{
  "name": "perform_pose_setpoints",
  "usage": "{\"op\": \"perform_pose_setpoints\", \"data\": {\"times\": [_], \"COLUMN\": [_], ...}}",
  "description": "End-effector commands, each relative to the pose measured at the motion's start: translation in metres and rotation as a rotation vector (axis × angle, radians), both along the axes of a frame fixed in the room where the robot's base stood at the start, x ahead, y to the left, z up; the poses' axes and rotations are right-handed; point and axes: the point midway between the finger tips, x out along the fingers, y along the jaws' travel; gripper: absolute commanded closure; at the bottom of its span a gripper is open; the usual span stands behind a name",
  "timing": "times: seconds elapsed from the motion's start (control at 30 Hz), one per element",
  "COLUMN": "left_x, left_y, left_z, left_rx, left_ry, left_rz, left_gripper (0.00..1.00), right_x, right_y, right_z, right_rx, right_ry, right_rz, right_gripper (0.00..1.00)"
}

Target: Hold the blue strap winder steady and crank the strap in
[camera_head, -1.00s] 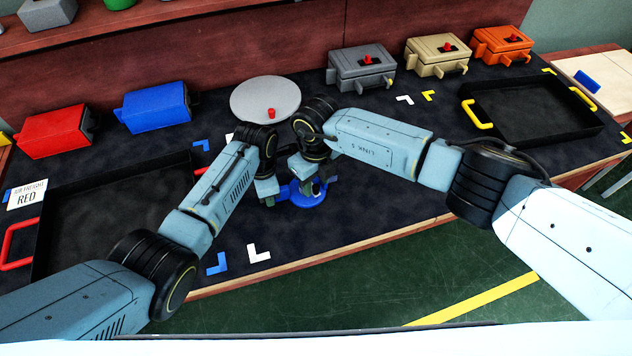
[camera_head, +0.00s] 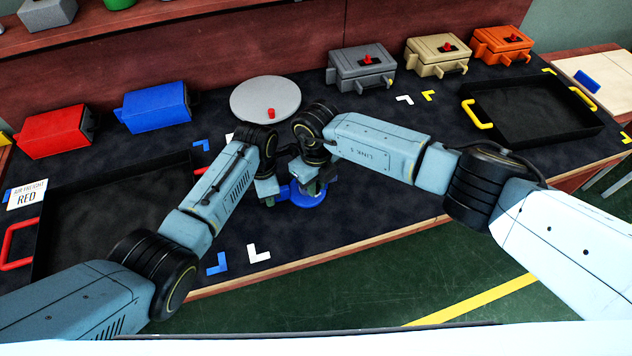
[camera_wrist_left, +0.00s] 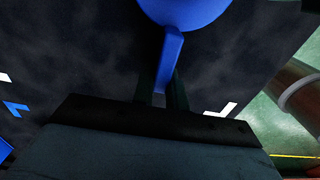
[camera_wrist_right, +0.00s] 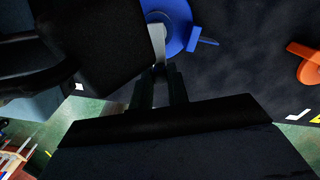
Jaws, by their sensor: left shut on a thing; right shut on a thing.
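The blue strap winder (camera_head: 308,198) stands near the front edge of the dark table, partly hidden by my grippers. My left gripper (camera_head: 270,196) is at its left side. In the left wrist view the left fingers (camera_wrist_left: 162,97) are shut on the winder's blue handle (camera_wrist_left: 171,62). My right gripper (camera_head: 312,184) is above the winder. In the right wrist view its fingers (camera_wrist_right: 160,76) are shut at the end of the grey crank arm (camera_wrist_right: 157,42) over the round blue body (camera_wrist_right: 177,14). The gripped crank end is mostly hidden. I cannot make out the strap.
A grey turntable (camera_head: 262,96) with a red knob is behind my grippers. A black tray (camera_head: 40,244) is at left, another (camera_head: 545,128) at right. Red (camera_head: 55,131), blue (camera_head: 155,107), grey (camera_head: 361,68), tan (camera_head: 437,54) and orange (camera_head: 501,45) cases line the back.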

Motion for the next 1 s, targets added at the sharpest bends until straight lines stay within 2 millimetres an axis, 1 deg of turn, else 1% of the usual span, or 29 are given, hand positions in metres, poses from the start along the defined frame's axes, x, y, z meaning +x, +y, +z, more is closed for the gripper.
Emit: {"op": "perform_pose_setpoints", "data": {"times": [0.17,0.37,1.0], "left_x": [0.0,0.0,0.0], "left_y": [0.0,0.0,0.0], "left_z": [0.0,0.0,0.0], "left_rx": [0.0,0.0,0.001], "left_ry": [0.0,0.0,0.0], "left_rz": [0.0,-0.001,-0.001], "left_gripper": [1.0,1.0,1.0], "right_x": [0.003,0.007,0.029], "right_y": [-0.002,-0.007,-0.019], "right_z": [0.001,0.001,0.001], "right_rx": [0.0,-0.001,-0.001], "right_ry": [-0.003,-0.003,-0.003], "right_rz": [0.062,0.203,0.803], "right_gripper": [1.0,1.0,1.0]}}
